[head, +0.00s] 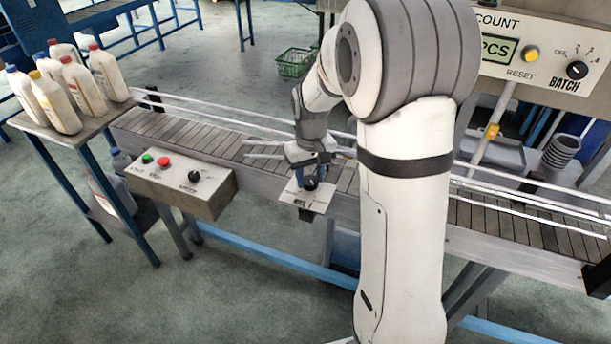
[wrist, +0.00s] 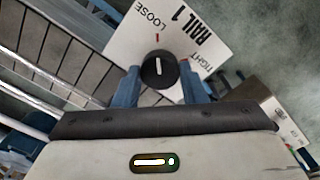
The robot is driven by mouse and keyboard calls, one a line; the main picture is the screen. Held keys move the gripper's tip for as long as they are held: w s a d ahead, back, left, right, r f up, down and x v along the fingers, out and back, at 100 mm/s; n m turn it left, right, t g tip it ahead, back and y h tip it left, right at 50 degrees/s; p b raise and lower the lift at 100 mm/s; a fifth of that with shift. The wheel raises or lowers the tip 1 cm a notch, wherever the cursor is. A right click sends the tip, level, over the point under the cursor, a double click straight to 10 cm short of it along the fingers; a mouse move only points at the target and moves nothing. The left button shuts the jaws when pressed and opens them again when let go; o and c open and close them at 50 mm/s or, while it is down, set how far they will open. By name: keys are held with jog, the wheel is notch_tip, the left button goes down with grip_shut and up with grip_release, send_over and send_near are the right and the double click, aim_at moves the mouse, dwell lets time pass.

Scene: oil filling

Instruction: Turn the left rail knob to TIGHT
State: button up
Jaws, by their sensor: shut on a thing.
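The left rail knob (wrist: 160,71) is a round black knob with a white pointer line. It sits on a white plate (wrist: 180,30) marked RAIL 1, LOOSE and TIGHT. The pointer stands nearly upright in the wrist view, toward a small red mark near LOOSE and away from TIGHT at the right. The blue fingers of my gripper (wrist: 159,72) are shut on the knob, one at each side. In the head view the knob (head: 311,184) is at the front edge of the conveyor, with my gripper (head: 310,177) over it and partly hiding it.
The conveyor (head: 200,135) with its metal rails runs behind the plate. A control box (head: 180,182) with green and red buttons and a black knob is to the left. Bottles (head: 85,90) stand on a table at far left. A count panel (head: 545,60) is at upper right.

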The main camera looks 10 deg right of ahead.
jog(key=shift+m, duration=0.5)
jog(key=m+b, duration=0.1)
jog(key=m, duration=0.2)
jog(key=shift+f, duration=0.1)
jog(key=m+b, duration=0.1)
jog(key=m, duration=0.3)
jog(key=shift+m, duration=0.3)
jog(key=m+b, duration=0.1)
jog(key=m, duration=0.3)
jog(key=shift+m, duration=0.3)
jog(key=m+b, duration=0.1)
jog(key=m, duration=0.3)
jog(key=shift+m, duration=0.3)
